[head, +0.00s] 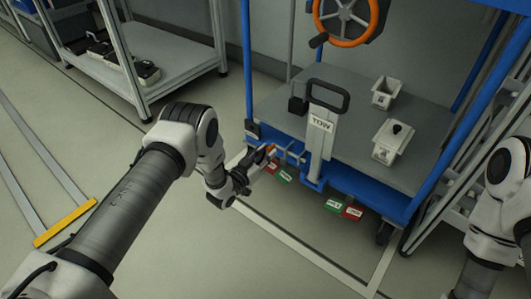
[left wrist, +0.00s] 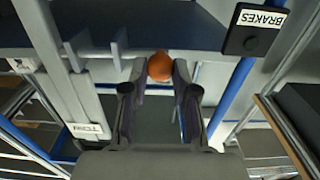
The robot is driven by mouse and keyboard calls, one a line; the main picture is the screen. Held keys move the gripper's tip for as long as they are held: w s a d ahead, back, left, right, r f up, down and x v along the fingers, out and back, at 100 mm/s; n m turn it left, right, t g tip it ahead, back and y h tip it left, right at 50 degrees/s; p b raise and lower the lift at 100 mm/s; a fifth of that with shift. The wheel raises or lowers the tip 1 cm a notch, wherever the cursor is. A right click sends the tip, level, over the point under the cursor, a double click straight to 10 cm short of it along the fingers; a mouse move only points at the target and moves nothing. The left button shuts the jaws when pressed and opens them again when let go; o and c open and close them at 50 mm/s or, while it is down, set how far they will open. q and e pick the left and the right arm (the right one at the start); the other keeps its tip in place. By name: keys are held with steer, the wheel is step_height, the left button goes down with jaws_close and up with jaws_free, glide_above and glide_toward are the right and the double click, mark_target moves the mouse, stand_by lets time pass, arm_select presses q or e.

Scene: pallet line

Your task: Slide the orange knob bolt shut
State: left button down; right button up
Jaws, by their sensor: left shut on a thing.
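The orange knob (left wrist: 160,66) of the bolt sits between the fingertips of my left gripper (left wrist: 158,75) in the left wrist view. In the head view my left gripper (head: 262,160) is at the front left edge of the blue cart, shut on the knob, which is mostly covered by the fingers. The bolt's grey brackets (head: 290,157) show just right of the gripper, left of the white TOW handle (head: 322,125). My right arm shows at the right edge of the head view, but its gripper is out of the picture.
The blue cart (head: 370,190) carries two small white containers (head: 387,92) and an orange handwheel (head: 346,17). Red and green tags hang below its front edge. A black BRAKES block (left wrist: 252,30) is close by in the left wrist view. A grey shelf (head: 180,70) stands left; open floor lies in front.

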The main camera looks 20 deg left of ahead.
mark_target(287, 153)
arm_select(q)
steer(key=d, duration=0.1)
steer(key=s+d+p, duration=0.1)
steer(key=d, duration=0.1)
steer(key=d+p, duration=0.1)
steer(key=d, duration=0.1)
steer(key=shift+s+r, duration=0.1)
steer(key=shift+s, duration=0.3)
steer(key=c, duration=0.9)
jaws_free()
steer(key=shift+d, duration=0.15)
steer(key=v, duration=1.2)
